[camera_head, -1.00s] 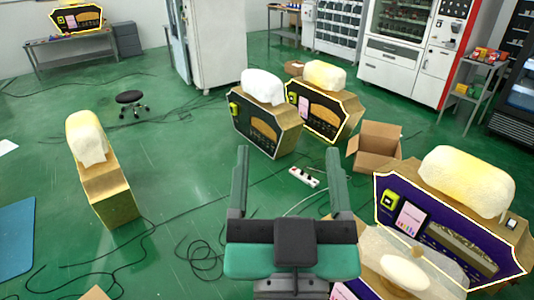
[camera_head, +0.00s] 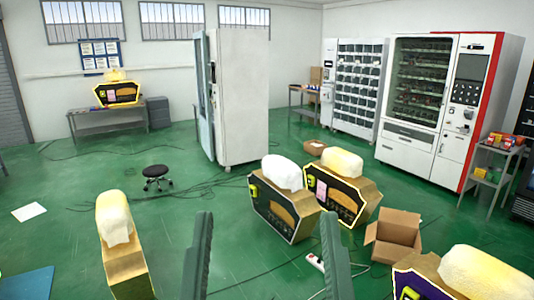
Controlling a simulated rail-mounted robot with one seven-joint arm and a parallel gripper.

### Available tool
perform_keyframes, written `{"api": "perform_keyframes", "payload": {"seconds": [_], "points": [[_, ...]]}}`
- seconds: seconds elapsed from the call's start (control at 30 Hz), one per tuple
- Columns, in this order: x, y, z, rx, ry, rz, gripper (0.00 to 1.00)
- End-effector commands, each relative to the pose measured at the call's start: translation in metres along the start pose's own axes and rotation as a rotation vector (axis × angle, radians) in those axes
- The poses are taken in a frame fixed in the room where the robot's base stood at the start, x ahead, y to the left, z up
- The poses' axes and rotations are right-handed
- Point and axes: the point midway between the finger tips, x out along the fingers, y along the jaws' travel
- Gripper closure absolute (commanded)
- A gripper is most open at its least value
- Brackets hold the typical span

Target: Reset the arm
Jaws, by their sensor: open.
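My gripper (camera_head: 268,254) shows at the bottom middle of the head view. The gripper's body and the rest of my arm are below the picture's edge. The fingers are in front of the dark perfume machines and touch nothing that I can see.
Two perfume machines, a left one (camera_head: 275,212) and a right one (camera_head: 338,200), stand beyond my gripper. An open cardboard box (camera_head: 393,236) and another machine (camera_head: 420,285) are at right. A narrow gold machine (camera_head: 127,268) is at left. A stool (camera_head: 157,173) stands farther back.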

Motion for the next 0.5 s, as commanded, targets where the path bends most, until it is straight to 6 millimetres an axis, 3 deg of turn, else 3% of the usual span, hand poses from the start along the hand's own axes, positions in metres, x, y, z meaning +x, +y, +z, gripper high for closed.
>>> {"api": "perform_keyframes", "payload": {"seconds": [0.03, 0.3, 0.4, 0.5], "points": [[0.033, -0.001, -0.048, 0.002, 0.0, -0.001, 0.24], [0.115, -0.004, -0.165, 0.009, -0.002, -0.007, 0.24], [0.137, -0.005, -0.197, 0.012, -0.002, -0.009, 0.24], [0.143, -0.005, -0.207, 0.013, -0.002, -0.01, 0.24]]}}
